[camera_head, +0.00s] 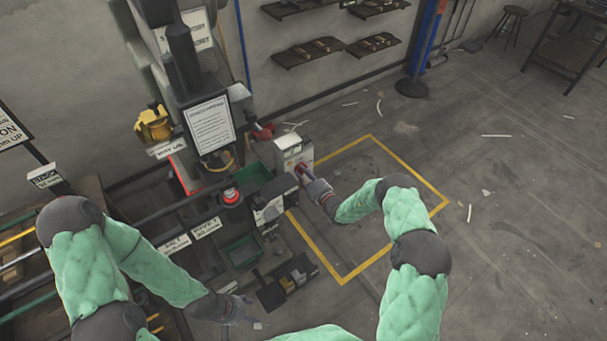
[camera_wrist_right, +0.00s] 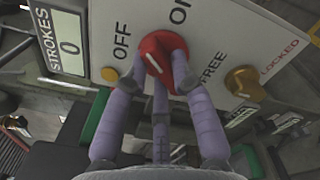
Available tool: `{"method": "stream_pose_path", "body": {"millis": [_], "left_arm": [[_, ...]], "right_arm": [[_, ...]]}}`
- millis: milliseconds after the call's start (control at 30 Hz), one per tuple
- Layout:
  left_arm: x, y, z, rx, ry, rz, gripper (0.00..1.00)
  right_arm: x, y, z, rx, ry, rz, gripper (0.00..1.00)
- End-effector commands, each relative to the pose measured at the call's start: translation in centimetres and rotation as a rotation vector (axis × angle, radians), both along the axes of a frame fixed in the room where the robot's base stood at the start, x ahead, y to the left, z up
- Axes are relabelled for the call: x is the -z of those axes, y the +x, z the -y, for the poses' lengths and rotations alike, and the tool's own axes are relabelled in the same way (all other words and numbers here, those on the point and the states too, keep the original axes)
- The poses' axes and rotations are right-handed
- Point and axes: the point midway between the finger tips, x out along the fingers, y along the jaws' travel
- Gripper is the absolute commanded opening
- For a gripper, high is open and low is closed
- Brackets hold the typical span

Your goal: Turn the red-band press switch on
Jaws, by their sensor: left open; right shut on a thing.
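The press switch is a red knob (camera_wrist_right: 158,50) with a white mark, on a pale panel (camera_wrist_right: 220,30) lettered OFF and ON. My right gripper (camera_wrist_right: 165,80) is shut on this red knob, its purple fingers around it. I cannot tell exactly which word the white mark points to. In the head view the right gripper (camera_head: 304,172) is at the front of the pale control box (camera_head: 290,148), hiding most of the knob. My left gripper (camera_head: 240,308) is open and empty, low in the head view, apart from the press (camera_head: 182,55).
A yellow knob (camera_wrist_right: 243,82) between FREE and LOCKED sits beside the red one. A stroke counter (camera_wrist_right: 70,48) reads 0. A red button (camera_head: 231,196) and green bins (camera_head: 250,178) are near the press. The floor inside the yellow outline (camera_head: 404,158) is clear.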

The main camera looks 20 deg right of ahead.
Motion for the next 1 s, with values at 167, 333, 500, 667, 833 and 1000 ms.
{"method": "stream_pose_path", "body": {"millis": [167,333,500,667,833,1000], "left_arm": [[0.09,0.00,0.00,0.000,0.000,0.000,0.56],[0.16,0.00,0.00,0.000,0.000,0.000,0.56],[0.21,0.00,0.00,0.000,0.000,0.000,0.56],[0.27,0.00,0.00,0.000,0.000,0.000,0.56],[0.30,0.00,0.00,0.000,0.000,0.000,0.56],[0.32,0.00,0.00,0.000,0.000,0.000,0.56]], "right_arm": [[-0.06,0.02,0.07,0.001,0.158,-0.058,0.00],[-0.13,0.02,0.11,0.001,0.309,-0.113,0.00],[-0.19,0.03,0.17,0.002,0.458,-0.168,0.00],[-0.23,0.04,0.21,0.002,0.586,-0.214,0.00],[-0.27,0.07,0.27,0.002,0.696,-0.254,0.00],[-0.29,0.08,0.31,0.002,0.774,-0.283,0.00]]}}
